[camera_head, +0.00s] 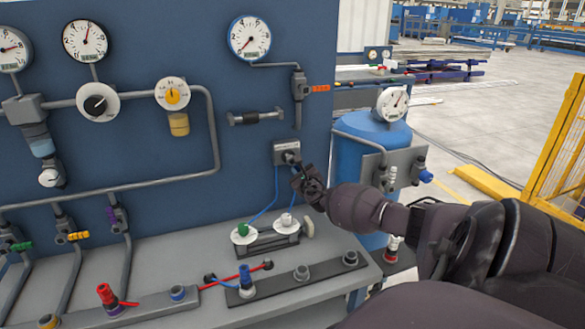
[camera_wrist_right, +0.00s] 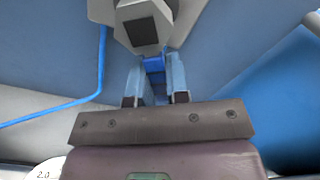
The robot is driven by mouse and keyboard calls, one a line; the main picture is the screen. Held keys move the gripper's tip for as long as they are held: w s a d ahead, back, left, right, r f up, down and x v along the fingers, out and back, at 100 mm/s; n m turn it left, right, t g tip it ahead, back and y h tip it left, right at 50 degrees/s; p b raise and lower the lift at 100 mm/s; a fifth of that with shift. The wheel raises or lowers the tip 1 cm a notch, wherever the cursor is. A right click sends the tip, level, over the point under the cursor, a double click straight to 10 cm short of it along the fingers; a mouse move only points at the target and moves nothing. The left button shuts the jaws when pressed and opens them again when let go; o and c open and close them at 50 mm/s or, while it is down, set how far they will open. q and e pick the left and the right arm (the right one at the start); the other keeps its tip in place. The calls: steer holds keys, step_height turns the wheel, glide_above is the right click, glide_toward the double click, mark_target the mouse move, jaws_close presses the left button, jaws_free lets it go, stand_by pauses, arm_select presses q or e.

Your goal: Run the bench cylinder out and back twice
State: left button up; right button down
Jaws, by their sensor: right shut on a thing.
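A small grey valve box (camera_head: 286,150) is mounted on the blue panel, with a dark round hub on its front. My right gripper (camera_head: 304,180) is at its lower front and shut on a part there. In the right wrist view, my right gripper (camera_wrist_right: 154,82) has its fingers around a blue lever (camera_wrist_right: 153,64) below the grey valve body (camera_wrist_right: 143,28). A dark horizontal cylinder (camera_head: 256,117) is fixed on the panel above the valve; I cannot tell its rod position. My left gripper is out of view.
Gauges and grey pipes cover the panel. A blue tank (camera_head: 365,160) stands right of the bench. Red and blue connectors (camera_head: 106,294) are along the bench front.

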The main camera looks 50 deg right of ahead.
steer(key=shift+s+d+r+n, duration=0.15)
steer(key=shift+d+n, duration=0.1)
steer(key=shift+n, duration=0.45)
steer(key=c, duration=1.1)
jaws_free()
steer(key=p+v, duration=0.2)
steer(key=v, duration=0.9)
steer(key=shift+p, duration=0.3)
